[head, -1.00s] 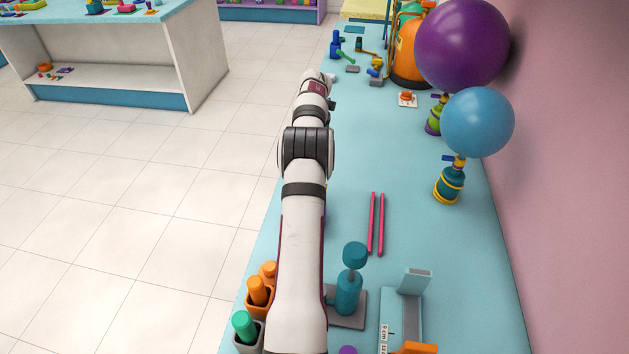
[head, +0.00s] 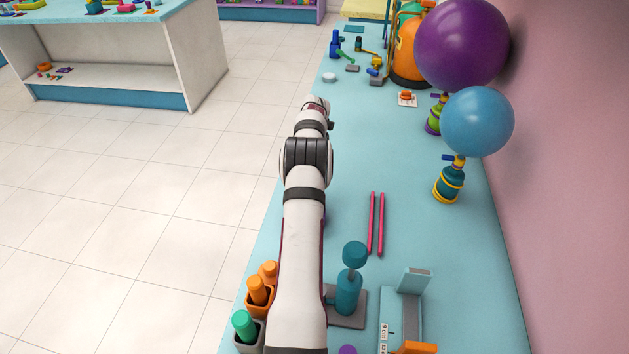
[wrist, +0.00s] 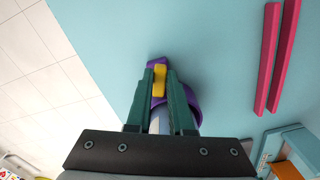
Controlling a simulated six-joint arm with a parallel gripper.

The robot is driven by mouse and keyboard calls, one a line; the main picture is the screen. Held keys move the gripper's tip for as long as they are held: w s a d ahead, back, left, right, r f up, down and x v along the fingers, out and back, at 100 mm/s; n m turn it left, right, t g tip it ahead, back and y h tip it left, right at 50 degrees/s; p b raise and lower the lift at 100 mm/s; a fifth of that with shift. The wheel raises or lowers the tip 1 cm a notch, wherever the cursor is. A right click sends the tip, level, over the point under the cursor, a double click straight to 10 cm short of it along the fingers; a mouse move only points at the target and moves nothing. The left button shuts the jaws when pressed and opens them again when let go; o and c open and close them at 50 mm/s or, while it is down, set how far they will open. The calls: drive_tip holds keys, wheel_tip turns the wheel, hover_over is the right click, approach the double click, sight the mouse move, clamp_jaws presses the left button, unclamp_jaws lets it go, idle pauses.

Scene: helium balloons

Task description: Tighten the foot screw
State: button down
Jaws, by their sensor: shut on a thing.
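My gripper (wrist: 159,82) points down at the blue counter in the wrist view, its two dark green fingers shut on a narrow yellow piece (wrist: 160,74). The yellow piece may be the head of the foot screw; I cannot tell for certain. A purple rounded part (wrist: 190,90) lies around and under it, partly hidden by the fingers. A pale grey part shows between the fingers, lower down. In the head view my white arm hides the gripper and most of this purple part.
Two pink rods (head: 376,223) lie right of my arm. A teal pump-like stand (head: 348,295) and a grey-blue measuring fixture (head: 404,310) stand near the front. Orange and green handled holders (head: 258,292) are at the left edge. Purple (head: 462,45) and blue (head: 477,122) balloons rise at right.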

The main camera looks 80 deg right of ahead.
drive_tip(key=shift+m, duration=0.3)
drive_tip(key=m, duration=0.3)
drive_tip(key=shift+s+a+m, duration=0.1)
drive_tip(key=shift+s+m, duration=0.1)
drive_tip(key=shift+m, duration=0.1)
drive_tip(key=shift+s+a+m, duration=0.1)
drive_tip(key=shift+a+m, duration=0.05)
drive_tip(key=shift+m, duration=2.05)
drive_tip(key=c, duration=0.8)
unclamp_jaws()
